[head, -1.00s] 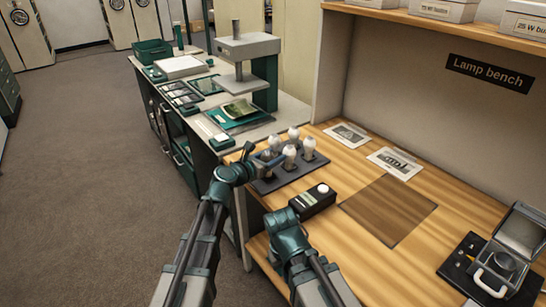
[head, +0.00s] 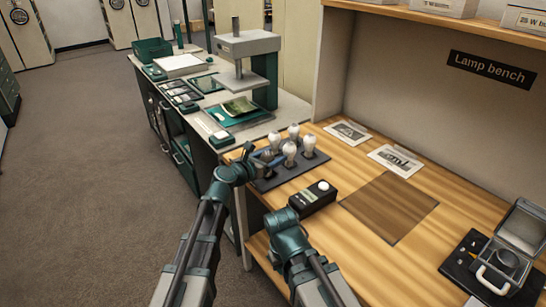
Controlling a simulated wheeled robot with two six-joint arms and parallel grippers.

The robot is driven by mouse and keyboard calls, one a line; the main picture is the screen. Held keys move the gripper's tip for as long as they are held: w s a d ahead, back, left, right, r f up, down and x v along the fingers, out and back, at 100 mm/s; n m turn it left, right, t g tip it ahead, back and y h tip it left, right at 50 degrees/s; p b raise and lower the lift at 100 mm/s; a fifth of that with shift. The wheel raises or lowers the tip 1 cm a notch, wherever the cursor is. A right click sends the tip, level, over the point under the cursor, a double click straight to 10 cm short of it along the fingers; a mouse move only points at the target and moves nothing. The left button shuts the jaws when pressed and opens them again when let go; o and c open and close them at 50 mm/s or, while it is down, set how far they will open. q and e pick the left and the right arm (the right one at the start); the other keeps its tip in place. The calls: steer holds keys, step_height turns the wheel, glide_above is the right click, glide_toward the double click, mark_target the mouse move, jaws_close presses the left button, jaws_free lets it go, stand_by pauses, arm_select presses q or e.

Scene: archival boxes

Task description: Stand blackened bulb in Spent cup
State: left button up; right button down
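Several pale bulbs, one of them a front bulb (head: 289,152), stand upright in a dark tray (head: 293,176) at the left end of the wooden bench. My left gripper (head: 264,158) is at the tray's left side, close beside the bulbs. Its fingers are too small and dark to tell whether they are open or hold anything. My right gripper (head: 283,215) is lower, over the bench's front edge, with its fingers hidden by its own wrist. I cannot pick out a blackened bulb, and no label reading Spent is legible.
A black box with a white knob-like top (head: 314,198) stands before the tray. A brown mat (head: 390,208) lies clear at mid-bench. An open metal case (head: 518,238) and a black pad (head: 462,262) are at right. A press (head: 250,65) stands on the far left counter.

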arm_select(q)
steer(key=p+v, duration=0.2)
steer(key=v, duration=0.9)
stand_by(0.6)
steer(key=shift+r, duration=0.1)
stand_by(0.5)
